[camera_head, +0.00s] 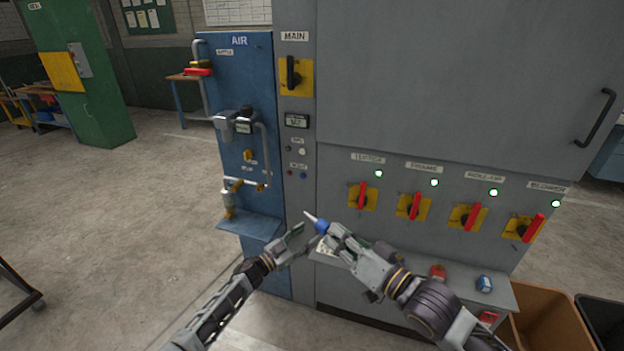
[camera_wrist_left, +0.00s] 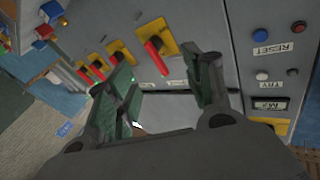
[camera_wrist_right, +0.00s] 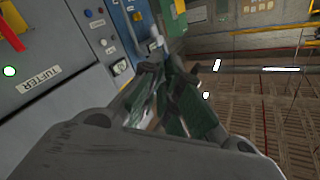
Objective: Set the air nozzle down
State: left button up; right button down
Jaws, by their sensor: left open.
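The air nozzle (camera_head: 320,226) has a blue body and a pale pointed tip. My right gripper (camera_head: 335,238) is shut on it in front of the grey cabinet, with the tip pointing up and left. In the right wrist view the nozzle (camera_wrist_right: 156,42) shows pale at the fingertips, its rear hidden by the fingers. My left gripper (camera_head: 293,243) is open and empty just left of the nozzle. In the left wrist view its two green-padded fingers (camera_wrist_left: 165,85) stand apart, facing the cabinet.
A small blue shelf (camera_head: 248,226) juts from the blue AIR panel (camera_head: 240,90). The grey cabinet ledge (camera_head: 455,290) holds a red item (camera_head: 438,271) and a blue one (camera_head: 484,284). Several red switch handles (camera_head: 415,206) stick out above it. A brown bin (camera_head: 550,325) stands lower right.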

pick_arm(q)
jog(key=s+d+r+m+g+h, duration=0.1)
jog(key=s+d+r+m+g, duration=0.3)
jog(key=r, duration=0.5)
jog(key=s+d+r+m+g, duration=0.35)
jog(key=r+m+g, duration=0.2)
jog(key=r, duration=0.25)
jog(key=s+d+r+m+g+h, duration=0.1)
jog(key=s+d+r+m+g, duration=0.1)
jog(key=d+r+m+g, duration=0.5)
notch_tip(320, 180, up, 11)
jog(key=t+y, duration=0.5)
jog(key=y, duration=1)
send_over(318, 220)
jog(key=s, duration=0.1)
jog(key=shift+s+a+r+n+t+y, duration=0.1)
jog(key=shift+a+r+n+t+y, duration=0.3)
jog(key=shift+a+n, duration=0.3)
jog(key=shift+f, duration=0.15)
jog(key=shift+w+d+f, duration=0.2)
jog(key=shift+d+f, duration=0.05)
jog(key=shift+f, duration=1.65)
jog(key=shift+w+d+f, duration=0.25)
jog(key=shift+f, duration=1.7)
jog(key=shift+w+d+f, duration=0.2)
jog(key=shift+d+f, duration=0.05)
jog(key=shift+f, duration=1.65)
